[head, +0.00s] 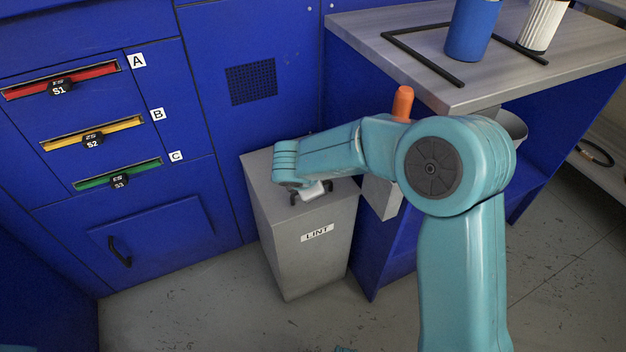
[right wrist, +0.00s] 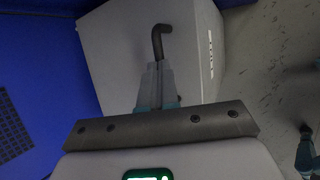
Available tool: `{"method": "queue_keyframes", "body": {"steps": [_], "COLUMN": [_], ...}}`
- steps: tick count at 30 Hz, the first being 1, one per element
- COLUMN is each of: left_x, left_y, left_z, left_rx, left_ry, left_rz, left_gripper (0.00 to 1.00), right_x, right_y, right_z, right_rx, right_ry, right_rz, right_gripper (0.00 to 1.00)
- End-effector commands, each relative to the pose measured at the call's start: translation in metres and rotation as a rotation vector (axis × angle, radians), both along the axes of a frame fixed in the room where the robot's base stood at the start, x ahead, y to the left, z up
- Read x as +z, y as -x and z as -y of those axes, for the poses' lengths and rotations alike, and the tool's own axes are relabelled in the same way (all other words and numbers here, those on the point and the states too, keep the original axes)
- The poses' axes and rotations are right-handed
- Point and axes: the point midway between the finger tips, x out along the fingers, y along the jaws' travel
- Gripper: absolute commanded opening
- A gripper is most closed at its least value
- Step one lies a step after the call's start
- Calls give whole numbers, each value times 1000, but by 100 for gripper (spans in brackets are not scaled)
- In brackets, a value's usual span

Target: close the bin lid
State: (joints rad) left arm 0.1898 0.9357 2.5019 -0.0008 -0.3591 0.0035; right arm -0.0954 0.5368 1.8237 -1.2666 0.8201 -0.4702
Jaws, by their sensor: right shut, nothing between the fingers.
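The grey bin (head: 300,255) with a LINT label stands on the floor against the blue machine. Its lid (head: 262,165) looks flat on top, level with the rim, and no opening shows. In the right wrist view the lid (right wrist: 115,45) fills the upper middle, with a dark bent handle (right wrist: 158,40) on it. My right gripper (right wrist: 159,66) is shut and empty, its fingertips at the lower end of the handle; I cannot tell whether they touch. In the head view my right gripper (head: 311,193) is over the bin's top, its fingertips hidden. My left gripper is not in view.
A grey-topped bench (head: 400,50) stands right of the bin, bearing a blue cylinder (head: 472,30), a white ribbed cylinder (head: 545,22) and a black frame. An orange handle (head: 403,102) shows behind my arm. The floor in front of the bin is clear.

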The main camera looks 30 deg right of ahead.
Motion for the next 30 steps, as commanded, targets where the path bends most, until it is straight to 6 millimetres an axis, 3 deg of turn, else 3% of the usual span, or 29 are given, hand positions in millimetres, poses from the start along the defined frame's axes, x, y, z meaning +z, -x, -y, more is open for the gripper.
{"method": "queue_keyframes", "body": {"steps": [1, 4, 13, 17, 30], "left_x": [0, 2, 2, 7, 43], "left_y": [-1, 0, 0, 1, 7], "left_z": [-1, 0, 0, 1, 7], "left_rx": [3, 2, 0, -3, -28], "left_ry": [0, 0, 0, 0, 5], "left_rz": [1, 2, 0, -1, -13], "left_gripper": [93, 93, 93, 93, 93], "right_x": [-3, -1, 1, 12, 105], "right_y": [3, 1, -4, -1, 42], "right_z": [1, 0, 0, -6, -50], "right_rx": [-4, -1, 1, 3, 3], "right_ry": [3, 2, 1, 1, 2], "right_rz": [-11, -10, -5, -3, -4], "right_gripper": [7, 38, 38, 38, 38]}}
